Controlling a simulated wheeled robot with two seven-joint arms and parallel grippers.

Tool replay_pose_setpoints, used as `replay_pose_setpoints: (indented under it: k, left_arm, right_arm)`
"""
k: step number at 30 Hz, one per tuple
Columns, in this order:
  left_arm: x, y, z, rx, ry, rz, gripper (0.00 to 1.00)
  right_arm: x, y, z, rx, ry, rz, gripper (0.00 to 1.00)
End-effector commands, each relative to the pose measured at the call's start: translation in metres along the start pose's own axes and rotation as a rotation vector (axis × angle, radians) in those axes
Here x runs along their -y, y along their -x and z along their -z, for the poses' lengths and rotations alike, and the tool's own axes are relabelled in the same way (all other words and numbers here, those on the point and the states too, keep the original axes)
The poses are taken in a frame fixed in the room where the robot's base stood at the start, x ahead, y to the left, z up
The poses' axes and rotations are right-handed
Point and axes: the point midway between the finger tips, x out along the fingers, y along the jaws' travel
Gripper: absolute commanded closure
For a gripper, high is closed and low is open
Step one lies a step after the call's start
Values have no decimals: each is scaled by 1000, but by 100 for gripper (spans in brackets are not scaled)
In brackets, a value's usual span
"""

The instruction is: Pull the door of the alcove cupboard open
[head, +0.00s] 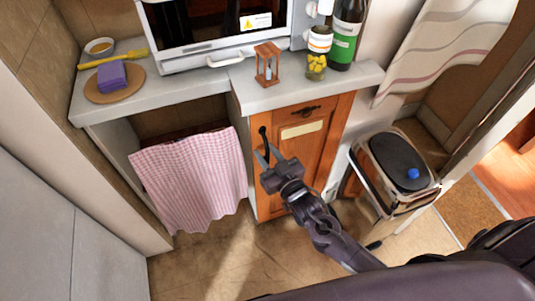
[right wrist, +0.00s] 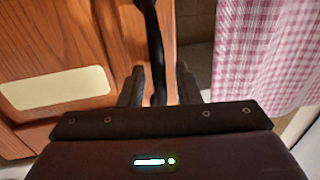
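The cupboard door (head: 300,150) is orange-brown wood with a pale blank label and appears closed in the head view. It also fills the left of the right wrist view (right wrist: 60,45). A dark upright bar handle (head: 263,136) sits near its left edge. My right gripper (head: 266,156) is at this handle. In the right wrist view the handle (right wrist: 157,50) passes between the two fingers of the gripper (right wrist: 159,85), with gaps on both sides, so the fingers are open around it. The handle's lower end is hidden by the gripper. My left gripper is not in view.
A pink checked cloth (head: 190,175) hangs just left of the door. The counter (head: 300,93) above bears a small wooden hourglass-like frame (head: 267,64), jars and a bottle (head: 345,35). A bin (head: 398,165) stands to the right. Floor (head: 225,255) in front is clear.

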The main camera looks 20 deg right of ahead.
Motion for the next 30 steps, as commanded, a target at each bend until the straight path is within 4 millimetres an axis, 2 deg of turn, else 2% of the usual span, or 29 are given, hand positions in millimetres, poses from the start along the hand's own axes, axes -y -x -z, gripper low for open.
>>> replay_pose_setpoints:
  k: [3, 9, 10, 22, 25, 27, 30]
  left_arm:
    - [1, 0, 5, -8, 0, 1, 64]
    - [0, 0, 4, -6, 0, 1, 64]
    - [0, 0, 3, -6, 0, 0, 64]
    - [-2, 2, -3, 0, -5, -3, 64]
    - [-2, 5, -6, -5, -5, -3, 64]
    - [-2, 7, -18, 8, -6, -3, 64]
    - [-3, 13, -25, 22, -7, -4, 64]
  right_arm:
    - [0, 0, 0, 0, 0, 0, 72]
    - [0, 0, 0, 0, 0, 0, 99]
    - [0, 0, 0, 0, 0, 0, 100]
    - [0, 5, 0, 2, 1, 14, 100]
    - [0, 13, 1, 3, 3, 41, 100]
    - [-1, 21, 1, 4, 4, 70, 100]
    - [-2, 38, 2, 6, 5, 129, 100]
